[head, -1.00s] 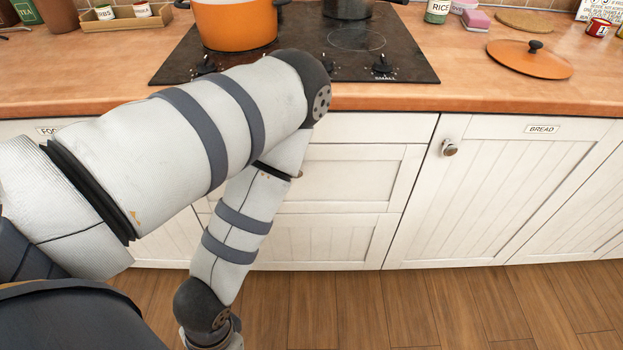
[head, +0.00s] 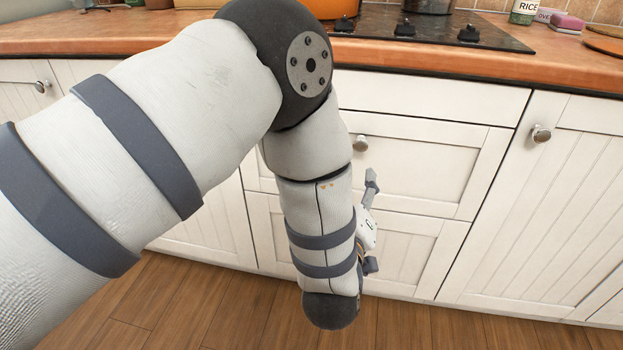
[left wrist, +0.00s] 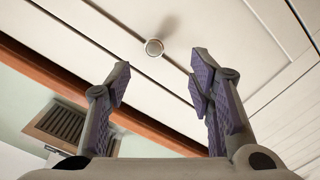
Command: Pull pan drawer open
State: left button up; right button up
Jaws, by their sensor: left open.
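The white drawer front (head: 430,160) under the hob has a round metal knob (head: 360,143), and it looks shut. No label for the pan drawer is readable, partly because my arm covers some of the fronts. My left gripper (head: 372,222) is open in front of the drawers, below the knob in the head view and partly hidden behind my forearm. In the left wrist view, the open, empty fingers (left wrist: 160,72) point towards a white front with a round knob (left wrist: 154,47). The knob shows between and beyond the fingertips, apart from them. My right gripper is not in view.
A lower drawer front (head: 410,252) is beneath, and a cupboard door with a knob (head: 541,133) is to the right. The wooden worktop (head: 578,68) overhangs the fronts and carries a black hob (head: 480,22). The wooden floor (head: 220,310) in front is clear.

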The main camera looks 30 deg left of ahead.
aim_at(360, 146)
pick_arm(q)
jog(key=x, duration=0.4)
jog(key=r+b+x, duration=0.1)
jog(key=x, duration=0.3)
jog(key=b+x, duration=0.1)
jog(key=x, duration=0.2)
jog(key=shift+w+a+r, duration=0.15)
jog(key=shift+w, duration=0.25)
jog(key=shift+w+a+r, duration=0.1)
jog(key=shift+w+a, duration=0.05)
jog(key=shift+w, duration=0.3)
grip_shut()
